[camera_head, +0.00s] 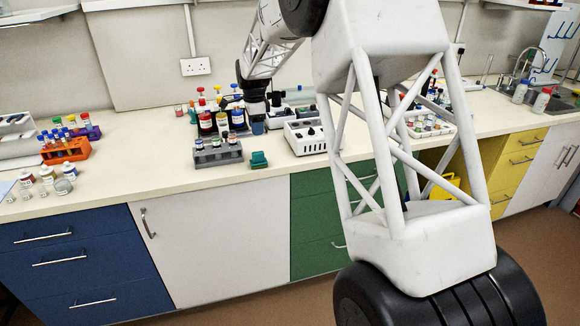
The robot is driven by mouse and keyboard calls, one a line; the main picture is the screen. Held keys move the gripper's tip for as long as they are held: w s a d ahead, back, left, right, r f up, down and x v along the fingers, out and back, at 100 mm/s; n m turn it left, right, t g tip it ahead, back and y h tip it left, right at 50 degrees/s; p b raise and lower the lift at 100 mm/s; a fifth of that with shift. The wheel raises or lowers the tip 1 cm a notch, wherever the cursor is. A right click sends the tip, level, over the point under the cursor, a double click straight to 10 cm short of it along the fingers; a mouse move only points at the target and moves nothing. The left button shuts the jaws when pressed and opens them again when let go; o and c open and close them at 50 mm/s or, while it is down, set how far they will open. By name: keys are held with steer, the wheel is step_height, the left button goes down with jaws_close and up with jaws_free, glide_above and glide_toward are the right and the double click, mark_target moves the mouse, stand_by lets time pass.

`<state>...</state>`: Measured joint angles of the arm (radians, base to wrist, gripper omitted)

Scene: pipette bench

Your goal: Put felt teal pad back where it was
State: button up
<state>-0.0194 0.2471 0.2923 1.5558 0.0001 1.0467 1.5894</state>
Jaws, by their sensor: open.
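A small teal object (259,159), which looks like the felt teal pad, sits on the bench top near its front edge. It is right of the grey tube rack and in front of my gripper. My gripper (257,119) points down over the bench, behind and above the teal object and apart from it. It is open, but its fingers are small and dark here. A small blue-grey piece (257,128) shows right at the fingertips; I cannot tell whether it is part of the gripper or a thing behind it.
A grey rack (217,156) with several vials stands left of the teal object. A white instrument (305,136) stands to its right. An orange rack (65,151) is far left. Bare bench (150,165) lies between.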

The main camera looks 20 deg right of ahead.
steer(key=s+d+r+n+t, duration=0.1)
steer(key=s+r+n, duration=0.4)
steer(key=s, duration=0.8)
steer(key=s+r+n, duration=0.3)
steer(key=s+r, duration=0.3)
steer(key=s, duration=0.7)
steer(key=s+f+n, duration=0.1)
steer(key=s+n, duration=0.2)
steer(key=s, duration=0.7)
steer(key=s+f+n+t, duration=0.1)
steer(key=s+n, duration=0.2)
steer(key=s, duration=0.7)
steer(key=s+d+f+n, duration=0.1)
steer(key=s+f+n, duration=0.1)
steer(key=s, duration=0.8)
steer(key=shift+s+n+t, duration=0.3)
steer(key=shift+s+n, duration=0.1)
steer(key=shift+n, duration=0.5)
